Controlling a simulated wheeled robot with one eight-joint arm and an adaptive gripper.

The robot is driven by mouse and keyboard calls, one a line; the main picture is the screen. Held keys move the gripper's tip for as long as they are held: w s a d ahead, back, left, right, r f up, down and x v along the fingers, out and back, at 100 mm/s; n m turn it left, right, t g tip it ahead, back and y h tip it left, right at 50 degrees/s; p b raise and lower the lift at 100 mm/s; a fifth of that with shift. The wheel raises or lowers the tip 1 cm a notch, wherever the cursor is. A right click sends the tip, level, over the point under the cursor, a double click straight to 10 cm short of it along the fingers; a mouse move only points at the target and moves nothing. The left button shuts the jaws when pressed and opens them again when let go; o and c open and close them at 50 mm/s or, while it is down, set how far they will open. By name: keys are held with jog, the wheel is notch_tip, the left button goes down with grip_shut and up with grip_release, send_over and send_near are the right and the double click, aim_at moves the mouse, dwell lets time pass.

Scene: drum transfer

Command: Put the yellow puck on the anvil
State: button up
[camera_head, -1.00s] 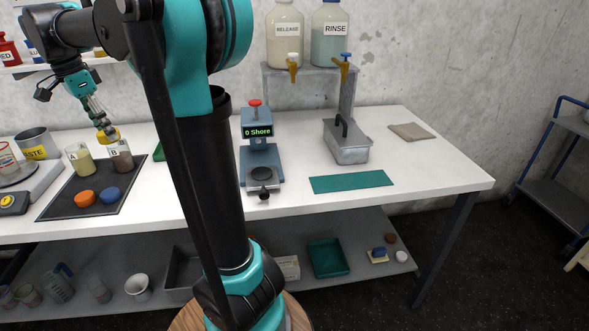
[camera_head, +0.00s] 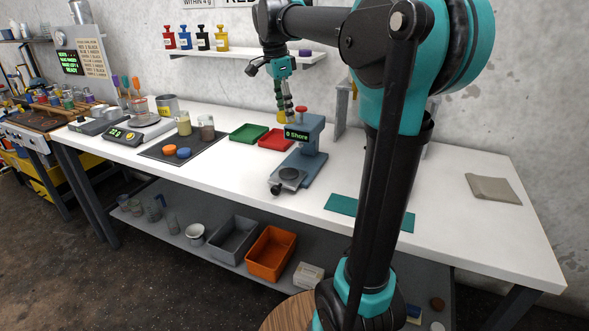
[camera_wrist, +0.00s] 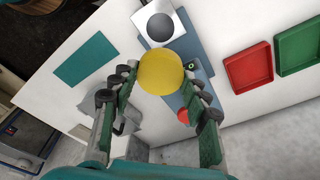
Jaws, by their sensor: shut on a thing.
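The yellow puck (camera_wrist: 161,72) is held between the fingers of my gripper (camera_wrist: 160,80) in the wrist view. In the head view my gripper (camera_head: 284,104) is above the table, close to the upper part of the blue hardness tester (camera_head: 308,140), and the puck (camera_head: 281,117) shows only partly at its lower end. The tester's display reads "0 Shore". Its anvil, a dark round disc (camera_head: 290,174), is at the front of its base with nothing on it. In the wrist view the anvil (camera_wrist: 159,27) lies beyond the puck, which hides part of the tester.
A red tray (camera_head: 276,139) and a green tray (camera_head: 249,132) lie left of the tester. A teal mat (camera_head: 341,204) lies to its right. Orange (camera_head: 169,149) and blue pucks (camera_head: 184,152) sit on a dark mat with beakers. White tabletop around the tester's front is bare.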

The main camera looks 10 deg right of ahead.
aim_at(281, 123)
jog(key=f, duration=1.3)
jog(key=shift+s+d+f, duration=0.15)
jog(key=shift+s+d, duration=0.05)
jog(key=shift+d, duration=0.15)
jog(key=shift+f, duration=2.35)
jog(key=shift+f, duration=0.1)
jog(key=o, duration=1.1)
jog(key=shift+o, duration=0.2)
jog(key=r, duration=0.4)
jog(key=a+r, duration=0.1)
jog(key=r, duration=0.3)
jog(key=a+r, duration=0.1)
jog(key=r, duration=0.3)
jog(key=shift+s, duration=0.15)
